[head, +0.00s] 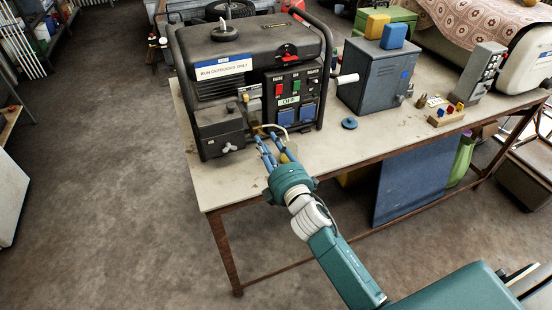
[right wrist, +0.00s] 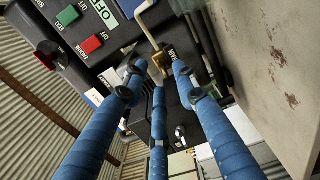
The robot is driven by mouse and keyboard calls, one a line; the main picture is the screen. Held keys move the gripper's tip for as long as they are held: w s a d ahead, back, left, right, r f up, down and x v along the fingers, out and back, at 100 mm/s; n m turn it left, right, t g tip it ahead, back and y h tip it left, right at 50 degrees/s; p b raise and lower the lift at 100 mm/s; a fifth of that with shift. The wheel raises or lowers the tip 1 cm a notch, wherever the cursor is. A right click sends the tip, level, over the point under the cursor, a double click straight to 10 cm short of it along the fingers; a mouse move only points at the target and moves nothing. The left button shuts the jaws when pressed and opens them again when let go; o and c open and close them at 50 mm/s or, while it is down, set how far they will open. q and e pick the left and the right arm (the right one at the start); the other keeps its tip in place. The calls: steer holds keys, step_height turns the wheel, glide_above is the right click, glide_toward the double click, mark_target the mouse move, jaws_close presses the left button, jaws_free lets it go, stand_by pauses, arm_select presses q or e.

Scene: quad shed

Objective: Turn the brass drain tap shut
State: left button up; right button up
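The brass drain tap (right wrist: 162,60) shows in the right wrist view, low on the front of the black generator (head: 235,85). A pale bent rod (right wrist: 146,24) meets it, and a dark label with partly hidden white lettering is beside it. My right gripper (head: 271,141) is at the generator's lower front in the head view. Its blue fingers (right wrist: 158,78) are spread, with their tips close around the tap in the right wrist view; I cannot tell whether they touch it. In the head view the fingers largely hide the tap. My left gripper is not in view.
The generator stands on a pale workbench (head: 225,188). Its panel has red and green switches and blue sockets. A grey metal box (head: 368,82), a blue disc (head: 349,123) and a small wooden block with coloured pegs (head: 446,115) are to the right. The bench's front left is clear.

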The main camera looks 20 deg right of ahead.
steer(key=s, duration=0.9)
steer(key=shift+s+d, duration=0.15)
steer(key=shift+d, duration=0.05)
